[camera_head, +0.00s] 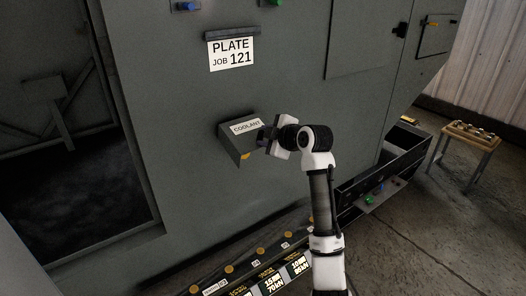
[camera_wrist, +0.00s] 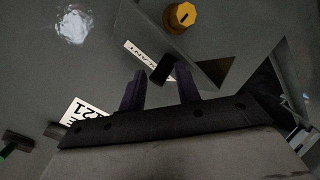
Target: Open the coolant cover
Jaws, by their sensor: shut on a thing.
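The coolant cover (camera_head: 228,136) is a grey flap with a white COOLANT label, sticking out at a tilt from the machine's front in the head view. In the wrist view the cover (camera_wrist: 205,50) shows its label edge-on and a small black handle (camera_wrist: 163,70). My gripper (camera_head: 268,138) is at the right side of the cover; in the wrist view its two dark fingers (camera_wrist: 160,85) are on either side of the handle, shut on it. A yellow knob (camera_wrist: 181,16) shows by the cover; only a bit of yellow shows in the head view.
The PLATE JOB 121 sign (camera_head: 232,52) hangs on the machine face above the cover. A dark opening (camera_head: 70,130) is at left. A ledge with yellow knobs (camera_head: 260,252) runs below. A black bin (camera_head: 385,170) and a small table (camera_head: 468,138) stand at right.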

